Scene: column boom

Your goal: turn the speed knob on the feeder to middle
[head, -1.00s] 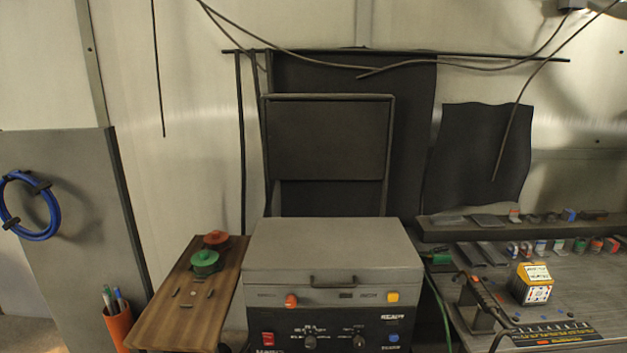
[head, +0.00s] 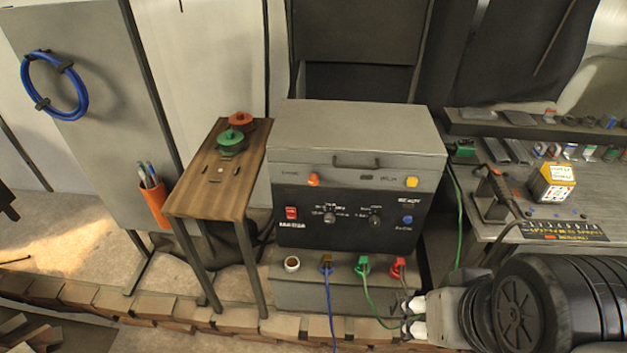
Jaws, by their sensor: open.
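The feeder is a grey box (head: 358,130) with a black front panel (head: 350,200) in the middle of the head view. Two small dark knobs sit on the panel, a left knob (head: 330,217) and a right knob (head: 375,219). The lettering is too small to tell which one is for speed or where each points. My gripper (head: 412,316) is at the lower right, below and to the right of the knobs and apart from them. Its light fingertips point left, are open, and hold nothing that I see.
A red switch (head: 291,213) and a blue button (head: 409,219) flank the knobs. Below, blue, green and red plugs (head: 363,266) stick out with hanging cables near my gripper. A wooden side table (head: 215,185) stands left; a cluttered workbench (head: 500,210) stands right.

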